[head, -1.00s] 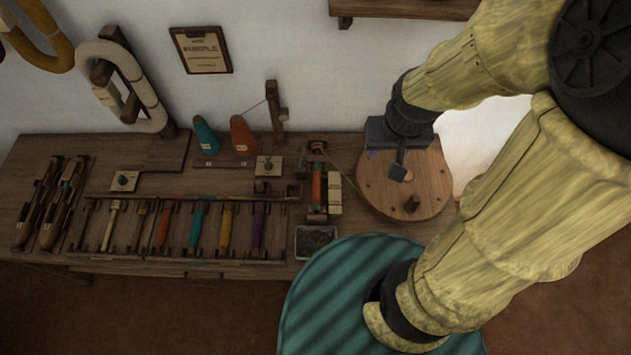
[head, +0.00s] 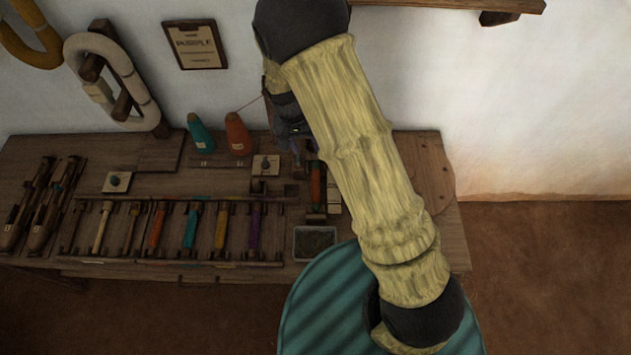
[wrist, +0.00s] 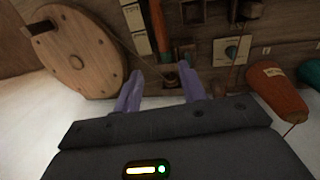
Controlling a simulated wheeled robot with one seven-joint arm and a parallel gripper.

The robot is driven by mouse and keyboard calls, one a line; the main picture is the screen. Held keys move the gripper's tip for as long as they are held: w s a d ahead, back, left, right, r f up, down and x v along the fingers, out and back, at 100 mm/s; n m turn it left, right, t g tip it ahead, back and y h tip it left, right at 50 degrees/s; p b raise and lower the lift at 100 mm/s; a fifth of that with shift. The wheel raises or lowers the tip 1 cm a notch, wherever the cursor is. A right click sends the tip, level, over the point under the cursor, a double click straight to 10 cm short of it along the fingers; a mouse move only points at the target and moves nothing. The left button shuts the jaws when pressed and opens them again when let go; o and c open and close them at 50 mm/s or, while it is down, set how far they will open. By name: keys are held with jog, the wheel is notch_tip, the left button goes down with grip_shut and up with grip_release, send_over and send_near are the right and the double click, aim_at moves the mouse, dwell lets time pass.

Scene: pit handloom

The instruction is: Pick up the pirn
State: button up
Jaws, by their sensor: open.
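An orange-red wound pirn (head: 316,183) sits on the small winder on the bench, partly hidden by my arm in the head view. It also shows at the top of the wrist view (wrist: 158,20). Several more pirns lie side by side in a rack, among them a red one (head: 157,227), a teal one (head: 192,226), a yellow one (head: 222,227) and a purple one (head: 254,230). My gripper (wrist: 162,90) is open, its two purple fingers apart with nothing held between them. It is above the back of the bench near the winder. In the head view its fingertips are hard to make out.
A wooden wheel (wrist: 75,52) stands beside the winder. An orange cone (head: 237,135) and a teal cone (head: 199,134) stand at the back. A small tray (head: 296,247) sits at the bench front. A wall shelf (head: 500,8) is upper right.

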jog(key=shift+f, duration=0.1)
jog(key=p, duration=0.1)
send_over(315, 177)
jog(key=f, duration=1.1)
jog(key=shift+s+a, duration=0.2)
jog(key=shift+a, duration=0.15)
jog(key=shift+f, duration=0.45)
jog(key=shift+d+f, duration=0.1)
jog(key=shift+w+d+f+p, duration=0.1)
jog(key=shift+f+p, duration=0.3)
jog(key=shift+f, duration=0.85)
jog(key=shift+w+d+f+p, duration=0.1)
jog(key=shift+f+p, duration=0.3)
jog(key=shift+f, duration=0.85)
jog(key=c, duration=0.9)
